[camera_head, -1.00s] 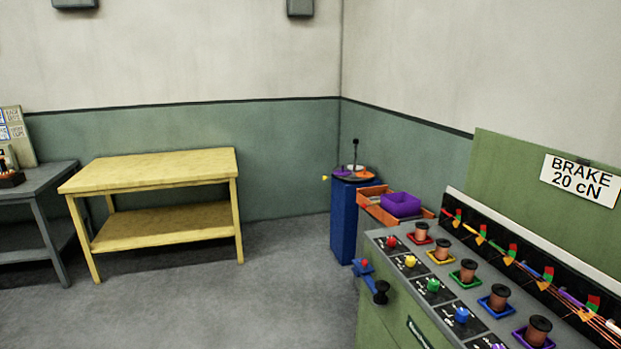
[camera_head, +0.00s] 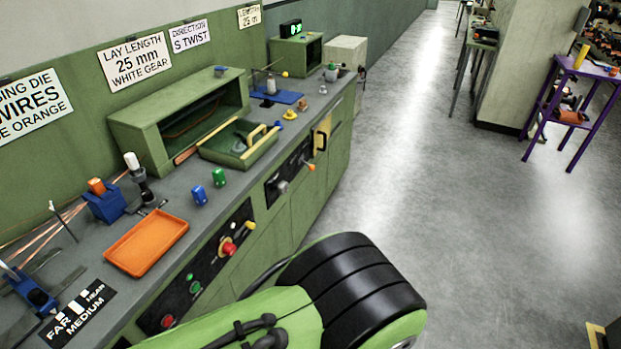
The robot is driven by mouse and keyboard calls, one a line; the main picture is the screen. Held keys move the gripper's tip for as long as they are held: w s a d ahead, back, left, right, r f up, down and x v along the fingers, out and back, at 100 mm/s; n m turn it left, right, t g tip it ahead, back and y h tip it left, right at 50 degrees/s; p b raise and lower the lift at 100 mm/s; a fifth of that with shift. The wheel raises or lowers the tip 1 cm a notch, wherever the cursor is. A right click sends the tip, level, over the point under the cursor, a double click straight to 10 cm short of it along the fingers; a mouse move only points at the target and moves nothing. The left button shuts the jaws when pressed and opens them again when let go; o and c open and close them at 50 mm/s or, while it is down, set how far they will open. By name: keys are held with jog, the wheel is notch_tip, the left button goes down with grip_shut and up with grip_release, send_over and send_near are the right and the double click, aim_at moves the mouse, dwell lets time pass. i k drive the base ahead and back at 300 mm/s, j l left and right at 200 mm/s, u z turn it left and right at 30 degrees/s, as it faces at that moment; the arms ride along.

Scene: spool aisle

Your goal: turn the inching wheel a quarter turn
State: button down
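I cannot make out a thing that is surely the inching wheel. The front of the green bench carries a black panel (camera_head: 215,262) with a red knob (camera_head: 228,247), a yellow knob (camera_head: 249,226) and green and red buttons. Farther along is a second dark panel with a grey round knob (camera_head: 282,187) and an orange-tipped lever (camera_head: 311,167). These parts are too small to tell whether one is the wheel. My green and black arm crosses the bottom middle of the view. My gripper is out of view.
On the bench stand an orange tray (camera_head: 147,242), blue (camera_head: 199,195) and green (camera_head: 219,177) small blocks, and an open green housing (camera_head: 180,115). A purple table (camera_head: 566,68) stands at the right. The grey floor (camera_head: 450,180) between is clear.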

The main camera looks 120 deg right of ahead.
aim_at(282, 188)
jog(key=z, duration=4)
